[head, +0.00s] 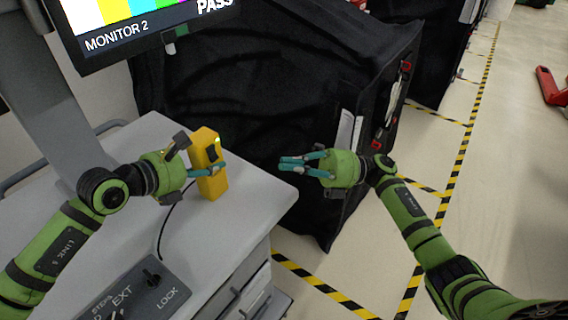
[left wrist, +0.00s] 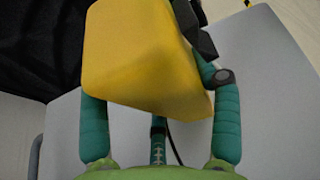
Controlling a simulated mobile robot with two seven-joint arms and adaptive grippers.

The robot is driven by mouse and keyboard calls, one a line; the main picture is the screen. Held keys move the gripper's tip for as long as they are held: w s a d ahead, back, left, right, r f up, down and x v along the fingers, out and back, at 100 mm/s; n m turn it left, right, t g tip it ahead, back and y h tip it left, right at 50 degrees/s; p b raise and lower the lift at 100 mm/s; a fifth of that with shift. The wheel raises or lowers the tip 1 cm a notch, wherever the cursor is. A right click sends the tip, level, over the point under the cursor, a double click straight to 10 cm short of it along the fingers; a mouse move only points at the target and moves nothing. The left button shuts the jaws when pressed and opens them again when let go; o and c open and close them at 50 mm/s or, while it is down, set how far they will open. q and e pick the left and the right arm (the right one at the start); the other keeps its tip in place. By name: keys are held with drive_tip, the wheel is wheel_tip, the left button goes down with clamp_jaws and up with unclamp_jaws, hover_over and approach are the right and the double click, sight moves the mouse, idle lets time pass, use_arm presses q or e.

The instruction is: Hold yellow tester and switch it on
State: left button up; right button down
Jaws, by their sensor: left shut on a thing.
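The yellow tester (head: 209,168) is upright over the grey cart top, with a dark patch and a small light spot on its upper face. My left gripper (head: 204,171) is shut on it, with teal fingers around its sides. In the left wrist view the tester (left wrist: 140,60) fills the space between the fingers of my left gripper (left wrist: 160,115). A black cable runs down from it. I cannot tell whether its base touches the cart top. My right gripper (head: 284,163) is to the right of the tester, apart from it and empty; its teal fingers lie close together with a narrow gap.
A monitor (head: 140,30) showing PASS hangs above. Black covered carts (head: 265,90) stand behind. Floor with yellow-black tape (head: 330,295) is open at right.

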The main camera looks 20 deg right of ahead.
use_arm(q)
drive_tip(key=o, duration=1.4)
